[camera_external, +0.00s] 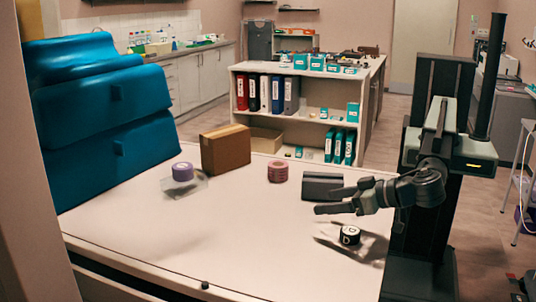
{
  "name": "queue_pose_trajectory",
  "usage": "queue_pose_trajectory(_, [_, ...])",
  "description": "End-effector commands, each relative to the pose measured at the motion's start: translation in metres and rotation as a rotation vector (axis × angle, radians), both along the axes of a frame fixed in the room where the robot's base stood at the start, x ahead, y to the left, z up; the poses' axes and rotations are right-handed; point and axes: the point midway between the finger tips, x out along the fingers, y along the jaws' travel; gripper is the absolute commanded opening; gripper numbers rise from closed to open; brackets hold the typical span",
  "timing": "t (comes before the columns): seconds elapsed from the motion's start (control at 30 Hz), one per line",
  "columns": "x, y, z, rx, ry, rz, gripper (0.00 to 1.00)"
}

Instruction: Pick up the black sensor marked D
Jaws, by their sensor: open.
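The black sensor (350,235) is a small short cylinder with a white marking on top; the letter is too small to read surely. Nothing is seen between the fingers.
A dark box (322,186) lies behind my gripper. A pink roll (278,171), a brown carton (225,149) and a purple roll on a clear block (182,171) stand farther back. Blue cushions (105,110) fill the left. The table's front middle is mostly clear.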

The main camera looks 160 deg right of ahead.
Motion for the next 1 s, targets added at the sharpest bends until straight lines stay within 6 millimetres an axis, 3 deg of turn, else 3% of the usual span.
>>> queue_pose_trajectory(0.03, [0.017, 0.042, -0.012, -0.002, 0.000, 0.066, 0.70])
queue_pose_trajectory(0.1, [0.031, 0.082, -0.016, -0.002, 0.000, 0.128, 0.70])
queue_pose_trajectory(0.2, [0.041, 0.117, -0.018, -0.002, 0.001, 0.181, 0.70])
queue_pose_trajectory(0.3, [0.044, 0.129, -0.019, -0.002, 0.001, 0.200, 0.70])
queue_pose_trajectory(0.77, [0.044, 0.101, -0.030, -0.001, 0.000, 0.200, 0.70])
queue_pose_trajectory(1.0, [0.042, 0.067, -0.048, -0.001, 0.001, 0.199, 0.70])
